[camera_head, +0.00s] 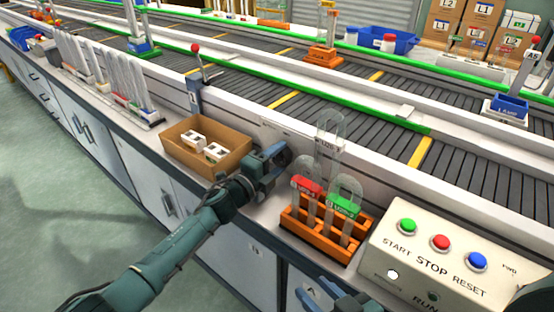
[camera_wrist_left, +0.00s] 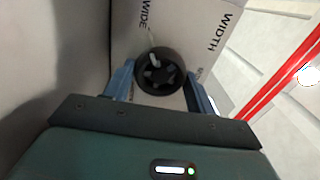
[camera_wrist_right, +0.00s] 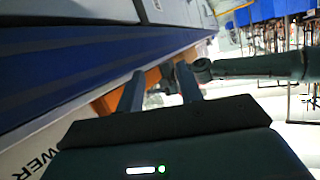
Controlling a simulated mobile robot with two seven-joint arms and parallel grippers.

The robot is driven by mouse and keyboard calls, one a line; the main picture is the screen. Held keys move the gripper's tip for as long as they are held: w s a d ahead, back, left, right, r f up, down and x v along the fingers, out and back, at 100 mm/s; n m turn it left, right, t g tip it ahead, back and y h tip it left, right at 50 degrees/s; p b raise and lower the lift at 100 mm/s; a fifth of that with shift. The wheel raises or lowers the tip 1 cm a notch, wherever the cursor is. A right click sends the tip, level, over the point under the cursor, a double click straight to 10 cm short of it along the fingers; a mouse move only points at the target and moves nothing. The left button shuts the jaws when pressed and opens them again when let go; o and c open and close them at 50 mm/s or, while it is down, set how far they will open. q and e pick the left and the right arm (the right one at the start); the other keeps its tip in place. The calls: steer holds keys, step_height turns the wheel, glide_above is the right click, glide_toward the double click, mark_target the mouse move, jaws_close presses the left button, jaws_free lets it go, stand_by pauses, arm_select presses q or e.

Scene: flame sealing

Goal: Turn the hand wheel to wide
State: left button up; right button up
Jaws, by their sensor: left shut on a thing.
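The black hand wheel (camera_wrist_left: 163,82) sits on a pale panel (camera_wrist_left: 190,28) with the words WIDE and WIDTH printed on it. My left gripper (camera_wrist_left: 160,90) is shut on the wheel, with one finger on each side of its rim. In the head view my left gripper (camera_head: 275,168) is against the conveyor's front side, and the wheel is mostly hidden by it. A pale mark or handle on the wheel lies toward the panel's lettering. My right gripper (camera_wrist_right: 158,88) is open and empty; in the head view it shows (camera_head: 335,292) low, in front of the orange rack.
An orange rack (camera_head: 318,238) holding bags with red and green clips stands right of my left gripper. A cardboard box (camera_head: 180,158) with white parts is on its left. A button panel (camera_head: 385,270) stands at the right. The conveyor (camera_head: 350,130) runs behind.

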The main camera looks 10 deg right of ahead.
arm_select(q)
steer(key=o, duration=1)
steer(key=p+v, duration=0.3)
steer(key=v, duration=1)
steer(key=shift+s, duration=0.1)
